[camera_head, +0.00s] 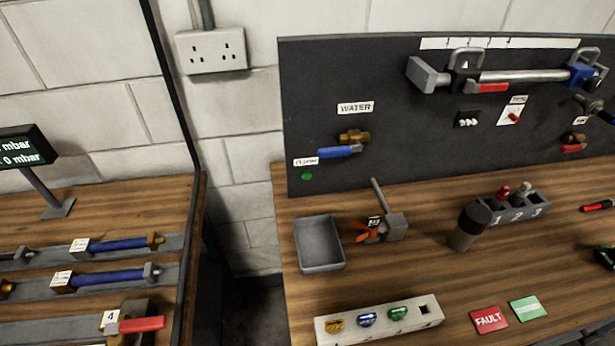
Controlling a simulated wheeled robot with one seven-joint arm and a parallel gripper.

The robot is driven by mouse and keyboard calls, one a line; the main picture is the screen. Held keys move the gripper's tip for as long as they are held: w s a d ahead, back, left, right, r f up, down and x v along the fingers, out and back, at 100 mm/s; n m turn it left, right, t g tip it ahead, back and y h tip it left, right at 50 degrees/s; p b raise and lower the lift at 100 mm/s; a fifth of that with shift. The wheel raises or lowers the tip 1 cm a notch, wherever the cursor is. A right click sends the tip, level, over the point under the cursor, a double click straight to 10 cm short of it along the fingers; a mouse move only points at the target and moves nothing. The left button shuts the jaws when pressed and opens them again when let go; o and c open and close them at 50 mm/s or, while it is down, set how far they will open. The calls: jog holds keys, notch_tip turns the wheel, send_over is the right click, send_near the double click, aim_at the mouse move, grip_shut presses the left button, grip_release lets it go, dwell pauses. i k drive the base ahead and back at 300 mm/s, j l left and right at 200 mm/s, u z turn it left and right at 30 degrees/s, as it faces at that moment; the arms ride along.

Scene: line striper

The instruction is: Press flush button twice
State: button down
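A small round green button (306,176) sits low at the left end of the dark upright panel (330,100). A small white label (305,161) is just above it; its text is too small to read surely, but may say flush. Nothing touches or covers the button. Whether it is pressed in cannot be told. My gripper is not clearly seen in this view.
A blue-handled valve (339,151) under a WATER label (355,107) is right of the button. Below are a grey tray (319,243) and a hammer-like tool (390,218). A gap separates this bench from the left bench (100,215).

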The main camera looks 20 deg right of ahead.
aim_at(306, 174)
jog(key=i+l+u, duration=0.15)
jog(key=u, duration=0.25)
jog(key=i+l+u, duration=0.1)
jog(key=l+u, duration=0.3)
